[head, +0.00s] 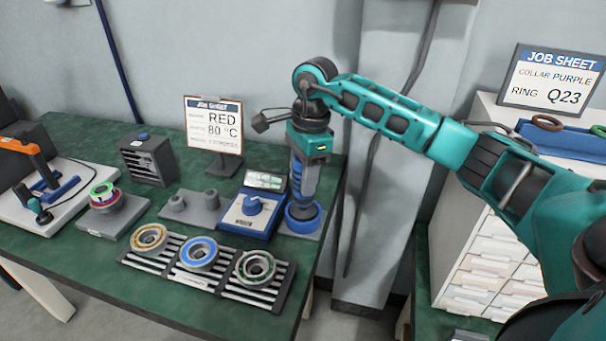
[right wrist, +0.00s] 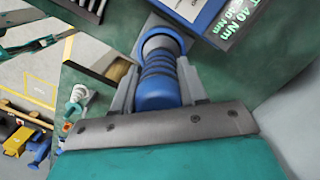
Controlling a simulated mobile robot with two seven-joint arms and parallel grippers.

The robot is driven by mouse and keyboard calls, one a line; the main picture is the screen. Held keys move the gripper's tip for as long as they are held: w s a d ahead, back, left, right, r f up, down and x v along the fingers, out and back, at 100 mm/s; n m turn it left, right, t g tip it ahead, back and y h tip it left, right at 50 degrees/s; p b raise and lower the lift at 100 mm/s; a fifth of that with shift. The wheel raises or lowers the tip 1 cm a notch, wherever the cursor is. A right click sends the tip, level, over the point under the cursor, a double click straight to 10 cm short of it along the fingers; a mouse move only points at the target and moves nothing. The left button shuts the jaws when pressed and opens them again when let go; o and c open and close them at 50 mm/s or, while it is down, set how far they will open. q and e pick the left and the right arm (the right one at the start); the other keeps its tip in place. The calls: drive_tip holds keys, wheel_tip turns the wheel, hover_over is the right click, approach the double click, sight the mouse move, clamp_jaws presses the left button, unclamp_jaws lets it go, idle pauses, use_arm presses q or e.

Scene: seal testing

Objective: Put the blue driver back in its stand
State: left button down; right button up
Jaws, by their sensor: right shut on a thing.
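My right gripper (head: 304,178) points straight down at the table's right end and is shut on the blue driver (head: 301,200). In the right wrist view the driver (right wrist: 160,86) shows as a ribbed blue body between the two grey fingers. The driver is about upright. Its lower end is at a wide blue ring (head: 305,221) over a small grey base (head: 304,232), which looks like the stand. I cannot tell whether the driver is seated in it or just above. My left gripper is not in view.
A blue box with a knob (head: 251,208) stands close left of the driver. A slotted rack (head: 203,277) with several ringed parts lies in front. A job sheet (head: 213,124) stands behind. The table's right edge is close; a white drawer cabinet (head: 490,245) stands beyond it.

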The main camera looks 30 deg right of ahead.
drive_tip(key=shift+f, duration=0.1)
idle(0.6)
drive_tip(key=o, duration=1.3)
drive_tip(key=shift+c, duration=0.2)
drive_tip(key=shift+f, duration=0.15)
wheel_tip(320, 180, up, 9)
drive_tip(key=p, duration=0.6)
